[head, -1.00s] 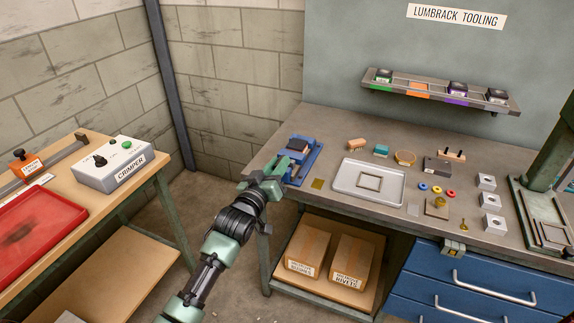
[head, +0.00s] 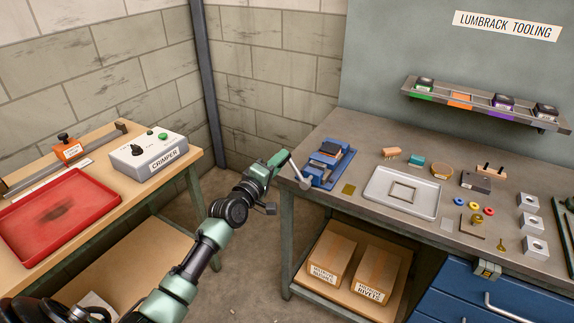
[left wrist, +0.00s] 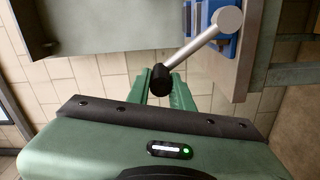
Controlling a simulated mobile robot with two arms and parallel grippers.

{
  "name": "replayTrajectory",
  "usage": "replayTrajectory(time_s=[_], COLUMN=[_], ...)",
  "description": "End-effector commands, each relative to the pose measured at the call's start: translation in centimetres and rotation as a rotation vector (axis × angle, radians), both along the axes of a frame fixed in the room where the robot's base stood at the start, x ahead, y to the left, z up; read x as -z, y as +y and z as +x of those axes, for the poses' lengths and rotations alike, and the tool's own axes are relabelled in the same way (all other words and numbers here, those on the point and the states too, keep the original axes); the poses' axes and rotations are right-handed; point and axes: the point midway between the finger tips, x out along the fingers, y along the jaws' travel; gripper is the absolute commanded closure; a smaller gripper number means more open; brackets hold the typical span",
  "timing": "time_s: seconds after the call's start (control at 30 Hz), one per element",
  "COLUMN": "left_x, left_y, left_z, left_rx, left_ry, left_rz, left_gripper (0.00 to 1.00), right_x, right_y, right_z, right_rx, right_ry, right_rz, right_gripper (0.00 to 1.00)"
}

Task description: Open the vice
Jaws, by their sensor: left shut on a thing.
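The blue vice (head: 324,166) sits on the left end of the grey workbench, with a dark and brown piece between its jaws. Its silver handle (head: 297,172) sticks out past the bench's left edge, slanting up and left. My left gripper (head: 280,158) is shut at the handle's outer end. In the left wrist view the silver handle (left wrist: 205,45) runs down to a black knob (left wrist: 160,80), which sits at the green fingertips of my left gripper (left wrist: 166,92). Part of the blue vice (left wrist: 208,18) shows at the top there. My right gripper is not in view.
The grey workbench (head: 350,212) holds a metal tray (head: 377,203) and several small parts right of the vice. Boxes stand on the shelf below. A wooden bench (head: 190,170) with a red tray (head: 60,217) and crimper (head: 148,155) is at left. A floor gap separates the benches.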

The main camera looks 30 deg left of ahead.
Motion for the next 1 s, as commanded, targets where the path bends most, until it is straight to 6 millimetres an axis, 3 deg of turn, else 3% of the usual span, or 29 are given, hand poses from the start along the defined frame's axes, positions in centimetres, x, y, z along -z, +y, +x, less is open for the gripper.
replayTrajectory(time_s=[0.5,1.0], left_x=[4.2,6.4], left_y=[3.0,3.6], left_z=[0.2,0.2], left_rx=[0.003,0.007], left_ry=[0.013,0.024], left_rz=[-0.473,-0.716], left_gripper=[1.0,1.0], right_x=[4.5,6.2], right_y=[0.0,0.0], right_z=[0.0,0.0], right_rx=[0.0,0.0], right_ry=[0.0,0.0], right_rz=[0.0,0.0], right_gripper=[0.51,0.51])
